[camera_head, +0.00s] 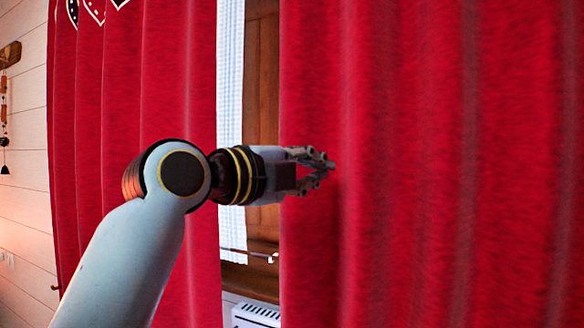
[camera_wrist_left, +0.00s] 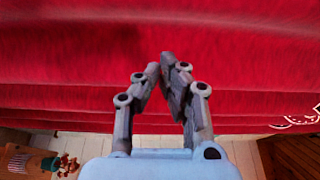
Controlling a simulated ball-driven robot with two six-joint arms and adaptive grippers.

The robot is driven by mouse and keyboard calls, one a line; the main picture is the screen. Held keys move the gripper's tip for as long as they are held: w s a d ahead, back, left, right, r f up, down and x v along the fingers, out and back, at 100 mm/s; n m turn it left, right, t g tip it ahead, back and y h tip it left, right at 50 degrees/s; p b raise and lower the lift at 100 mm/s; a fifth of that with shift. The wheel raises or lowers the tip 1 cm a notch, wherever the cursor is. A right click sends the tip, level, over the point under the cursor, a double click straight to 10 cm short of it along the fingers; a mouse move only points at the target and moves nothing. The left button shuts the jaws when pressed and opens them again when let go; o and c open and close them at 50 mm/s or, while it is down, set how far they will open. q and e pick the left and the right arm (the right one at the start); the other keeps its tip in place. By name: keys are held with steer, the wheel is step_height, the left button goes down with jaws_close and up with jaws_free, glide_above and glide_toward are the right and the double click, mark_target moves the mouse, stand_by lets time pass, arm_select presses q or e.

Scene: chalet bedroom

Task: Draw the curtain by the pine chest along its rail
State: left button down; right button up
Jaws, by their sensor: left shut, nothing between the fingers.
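A red curtain hangs in two parts, a left panel (camera_head: 175,100) and a wide right panel (camera_head: 440,170). My left gripper (camera_head: 330,166) is at the inner edge of the right panel, its fingers pointing right in front of the cloth. In the left wrist view the fingertips (camera_wrist_left: 162,64) are close together against a background of red folds, with no cloth visible between them. Whether they touch the curtain I cannot tell. The rail is out of view, and I cannot clearly identify the pine chest. My right gripper is not in view.
Between the panels show a brown wooden window frame (camera_head: 262,90), a white checked cloth strip (camera_head: 230,70) and a white radiator (camera_head: 256,315). A plank wall (camera_head: 25,110) stands at left. The left wrist view shows a brown wooden piece (camera_wrist_left: 290,158) at lower right.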

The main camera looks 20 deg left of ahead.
mark_target(300, 169)
arm_select(q)
steer(key=x, duration=0.3)
steer(key=shift+w, duration=0.15)
steer(key=a+p, duration=0.1)
steer(key=a, duration=0.2)
steer(key=shift+a, duration=0.65)
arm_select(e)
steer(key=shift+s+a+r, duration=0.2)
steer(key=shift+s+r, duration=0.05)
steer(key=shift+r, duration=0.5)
